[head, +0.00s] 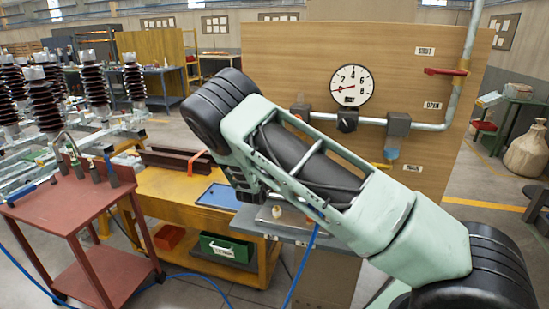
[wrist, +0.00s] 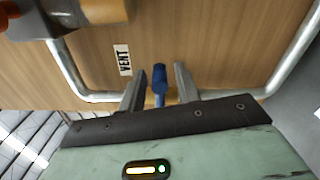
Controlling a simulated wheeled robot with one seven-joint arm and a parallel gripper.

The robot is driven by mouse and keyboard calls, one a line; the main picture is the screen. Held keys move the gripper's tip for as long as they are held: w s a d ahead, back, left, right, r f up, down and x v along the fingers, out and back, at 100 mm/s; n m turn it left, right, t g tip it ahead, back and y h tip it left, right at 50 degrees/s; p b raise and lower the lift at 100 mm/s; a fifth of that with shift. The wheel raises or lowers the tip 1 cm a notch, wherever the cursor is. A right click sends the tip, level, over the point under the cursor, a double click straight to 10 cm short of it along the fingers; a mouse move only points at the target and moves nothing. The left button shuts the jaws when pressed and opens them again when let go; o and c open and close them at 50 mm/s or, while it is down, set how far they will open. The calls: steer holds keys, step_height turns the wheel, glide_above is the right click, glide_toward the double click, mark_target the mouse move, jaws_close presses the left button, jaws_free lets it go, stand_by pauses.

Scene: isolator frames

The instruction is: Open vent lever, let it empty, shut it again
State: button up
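In the wrist view a blue, round-ended lever (wrist: 159,78) stands near a label reading VENT (wrist: 123,60) on the wooden panel. My gripper (wrist: 159,92) has one finger on each side of the blue lever. A narrow gap shows on both sides of it, so the gripper looks open around it, not closed on it. In the head view my own arm hides the gripper. A round gauge (head: 352,86) is on the panel, its red needle toward the low left side. A red lever (head: 445,71) lies roughly level on the right-hand pipe, between two labels, the lower reading OPEN (head: 432,105).
The wooden panel (head: 290,60) carries grey pipe (head: 452,103) with valve blocks and a yellow part (head: 380,165). A red cart (head: 70,205) with tools and a yellow bench (head: 165,190) stand to the left. A blue hose runs along the floor. A sack (head: 526,150) stands at right.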

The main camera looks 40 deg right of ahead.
stand_by(0.3)
steer(key=b+v, duration=0.4)
steer(key=v, duration=1.3)
steer(key=shift+s+b, duration=0.2)
steer(key=shift+b, duration=0.15)
steer(key=shift+a, duration=0.1)
